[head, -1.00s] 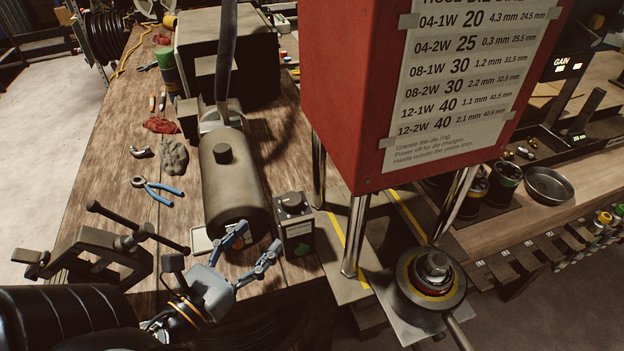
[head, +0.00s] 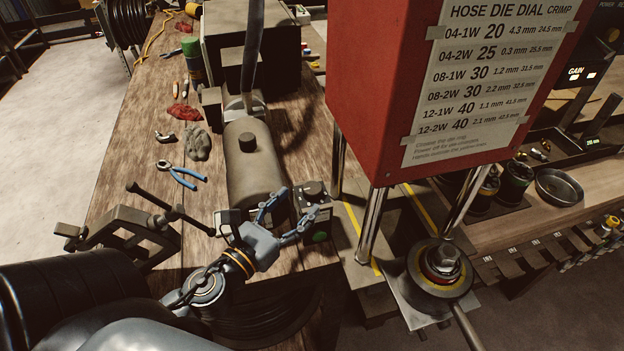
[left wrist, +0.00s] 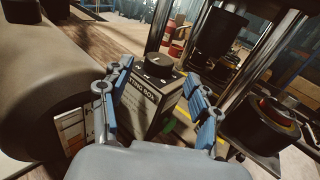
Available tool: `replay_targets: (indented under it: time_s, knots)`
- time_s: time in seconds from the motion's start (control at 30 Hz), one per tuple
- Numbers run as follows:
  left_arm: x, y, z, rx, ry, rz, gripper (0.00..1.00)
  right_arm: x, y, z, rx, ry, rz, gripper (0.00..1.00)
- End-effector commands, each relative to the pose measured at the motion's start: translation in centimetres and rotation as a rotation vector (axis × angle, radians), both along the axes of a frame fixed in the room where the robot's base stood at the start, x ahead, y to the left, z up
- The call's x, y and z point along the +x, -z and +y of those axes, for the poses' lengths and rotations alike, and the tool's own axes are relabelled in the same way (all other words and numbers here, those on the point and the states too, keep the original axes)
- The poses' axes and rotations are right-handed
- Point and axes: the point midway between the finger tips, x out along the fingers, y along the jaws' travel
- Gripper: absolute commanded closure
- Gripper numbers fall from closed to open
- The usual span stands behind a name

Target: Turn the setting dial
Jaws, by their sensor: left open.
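The setting dial is a dark round knob (head: 313,189) on top of a small dark box (head: 322,231) with a green button on its front. In the left wrist view the knob (left wrist: 159,64) sits on the box (left wrist: 150,100), whose lettering is partly hidden. My left gripper (head: 294,217) is open, with its two blue fingers in front of the box. In the left wrist view the fingers (left wrist: 158,88) stand to either side of the box, with the knob beyond and between them. I cannot tell whether they touch the box. My right gripper is not in view.
The grey cylinder (head: 250,170) lies just left of the box. The red crimper housing (head: 390,90) with its chart and steel posts stands to the right. A clamp (head: 125,235) and blue pliers (head: 183,175) are on the bench at left.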

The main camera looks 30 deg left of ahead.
Motion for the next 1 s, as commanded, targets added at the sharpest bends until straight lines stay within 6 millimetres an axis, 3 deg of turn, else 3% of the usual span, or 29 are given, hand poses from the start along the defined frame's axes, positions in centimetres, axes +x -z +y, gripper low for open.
replay_targets:
  time_s: [0.03,0.2,0.4,0.8,0.87,1.0]
  knots:
    - [0.9,-0.6,0.0,0.002,0.001,-0.002,0.39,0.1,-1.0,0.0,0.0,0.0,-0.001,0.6]
    - [3.5,-0.4,-0.1,0.001,0.001,-0.002,0.39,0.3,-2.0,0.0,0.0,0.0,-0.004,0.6]
    - [5.4,-0.1,-0.2,0.001,0.0,0.0,0.39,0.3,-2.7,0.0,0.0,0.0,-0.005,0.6]
    - [6.0,0.1,-0.2,0.001,0.0,0.001,0.39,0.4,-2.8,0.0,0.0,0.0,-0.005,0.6]
    - [6.0,0.0,-0.2,0.001,0.0,0.001,0.47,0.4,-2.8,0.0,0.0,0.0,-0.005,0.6]
    - [6.0,0.0,-0.2,0.0,0.001,0.0,0.75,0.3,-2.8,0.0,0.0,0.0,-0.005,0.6]
